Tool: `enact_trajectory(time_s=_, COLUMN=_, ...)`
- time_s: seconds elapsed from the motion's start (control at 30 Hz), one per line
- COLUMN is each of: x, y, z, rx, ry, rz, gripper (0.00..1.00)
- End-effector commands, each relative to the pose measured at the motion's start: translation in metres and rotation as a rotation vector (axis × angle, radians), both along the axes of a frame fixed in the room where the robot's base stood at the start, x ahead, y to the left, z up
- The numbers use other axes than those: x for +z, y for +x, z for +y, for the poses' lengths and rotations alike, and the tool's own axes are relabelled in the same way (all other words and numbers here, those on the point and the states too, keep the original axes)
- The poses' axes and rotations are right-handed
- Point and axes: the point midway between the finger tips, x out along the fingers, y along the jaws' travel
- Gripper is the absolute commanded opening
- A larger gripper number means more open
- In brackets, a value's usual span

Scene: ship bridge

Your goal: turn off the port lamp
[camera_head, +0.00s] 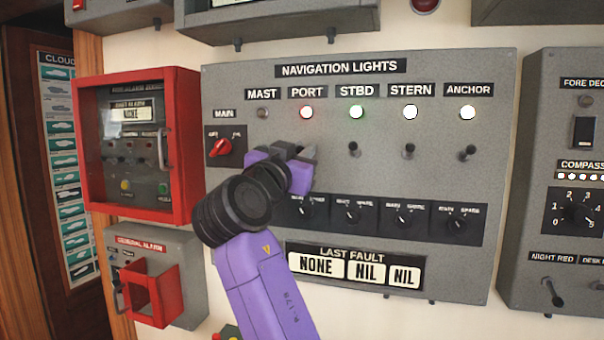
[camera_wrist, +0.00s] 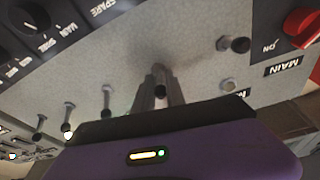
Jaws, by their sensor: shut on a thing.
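The navigation lights panel (camera_head: 225,265) fills the middle of the head view. My gripper (camera_head: 304,154) is at the panel below that lamp and hides the port switch in the head view. In the wrist view, which shows the panel upside down, the two fingers of my gripper (camera_wrist: 161,88) are closed around the port switch lever (camera_wrist: 159,67), whose dark tip shows between them. How far the lever is tilted is hard to tell.
The stbd switch (camera_head: 353,149) is close on the right, then the stern switch (camera_head: 408,150) and anchor switch (camera_head: 467,152). Their lamps are lit; the mast lamp (camera_head: 262,112) is dark. The mast switch (camera_wrist: 238,44) and red main knob (camera_head: 221,147) are on the other side. Rotary selectors (camera_head: 352,214) are below.

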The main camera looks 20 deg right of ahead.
Motion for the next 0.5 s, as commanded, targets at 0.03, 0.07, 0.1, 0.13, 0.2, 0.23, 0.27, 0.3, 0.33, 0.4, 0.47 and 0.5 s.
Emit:
enact_trajectory(time_s=0.03, x=-0.0117, y=-0.0007, z=0.0003, rx=-0.002, ry=-0.018, rz=-0.025, gripper=0.0)
enact_trajectory(time_s=0.07, x=-0.0128, y=-0.0007, z=0.0001, rx=-0.001, ry=-0.027, rz=-0.037, gripper=0.0)
enact_trajectory(time_s=0.1, x=-0.0138, y=-0.0004, z=0.0002, rx=0.0, ry=-0.04, rz=-0.055, gripper=0.0)
enact_trajectory(time_s=0.13, x=-0.0145, y=-0.0006, z=-0.0001, rx=-0.002, ry=-0.05, rz=-0.068, gripper=0.0)
enact_trajectory(time_s=0.2, x=-0.0155, y=-0.0008, z=-0.0001, rx=-0.002, ry=-0.073, rz=-0.1, gripper=0.0)
enact_trajectory(time_s=0.23, x=-0.0162, y=-0.0008, z=0.0002, rx=-0.002, ry=-0.082, rz=-0.115, gripper=0.0)
enact_trajectory(time_s=0.27, x=-0.0171, y=-0.0008, z=0.0002, rx=-0.002, ry=-0.093, rz=-0.127, gripper=0.0)
enact_trajectory(time_s=0.3, x=-0.0182, y=-0.0005, z=0.0004, rx=-0.001, ry=-0.106, rz=-0.144, gripper=0.0)
enact_trajectory(time_s=0.33, x=-0.0185, y=-0.0005, z=0.0005, rx=-0.001, ry=-0.115, rz=-0.158, gripper=0.0)
enact_trajectory(time_s=0.4, x=-0.0196, y=-0.0006, z=0.0003, rx=-0.001, ry=-0.138, rz=-0.189, gripper=0.0)
enact_trajectory(time_s=0.47, x=-0.0208, y=-0.0003, z=-0.0002, rx=-0.002, ry=-0.157, rz=-0.215, gripper=0.0)
enact_trajectory(time_s=0.5, x=-0.021, y=-0.0005, z=-0.0005, rx=-0.003, ry=-0.169, rz=-0.231, gripper=0.0)
